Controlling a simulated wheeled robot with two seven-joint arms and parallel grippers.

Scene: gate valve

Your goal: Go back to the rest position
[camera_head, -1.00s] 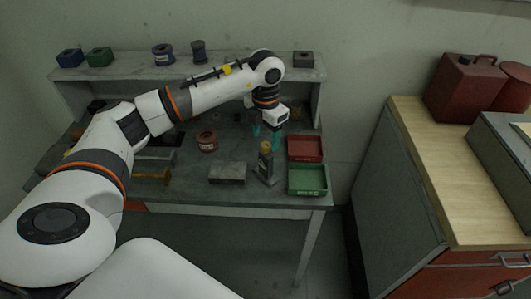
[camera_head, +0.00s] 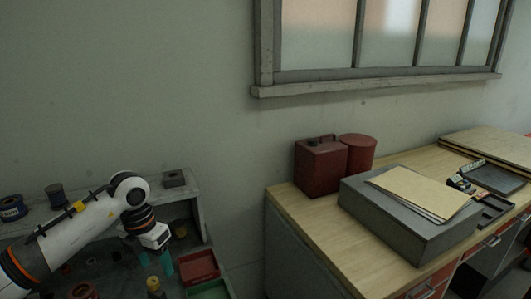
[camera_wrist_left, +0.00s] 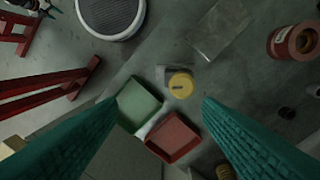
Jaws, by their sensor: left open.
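My left gripper (camera_head: 156,265) hangs over the grey workbench at the lower left of the head view, with teal fingers pointing down. In the left wrist view its two teal fingers (camera_wrist_left: 160,130) are wide apart with nothing between them close up. Below them are the green tray (camera_wrist_left: 137,104), the red tray (camera_wrist_left: 172,138) and a valve part with a yellow top (camera_wrist_left: 181,84). The head view shows the red tray (camera_head: 199,267) right of the gripper and part of the green tray (camera_head: 208,291) at the bottom edge. My right gripper is not in view.
A wooden-topped cabinet (camera_head: 300,210) stands to the right, with a red canister (camera_head: 320,166), a red drum (camera_head: 358,152) and a grey case (camera_head: 400,222) on it. The bench shelf holds a dark block (camera_head: 174,178) and spools (camera_head: 12,207). A window (camera_head: 380,40) is above.

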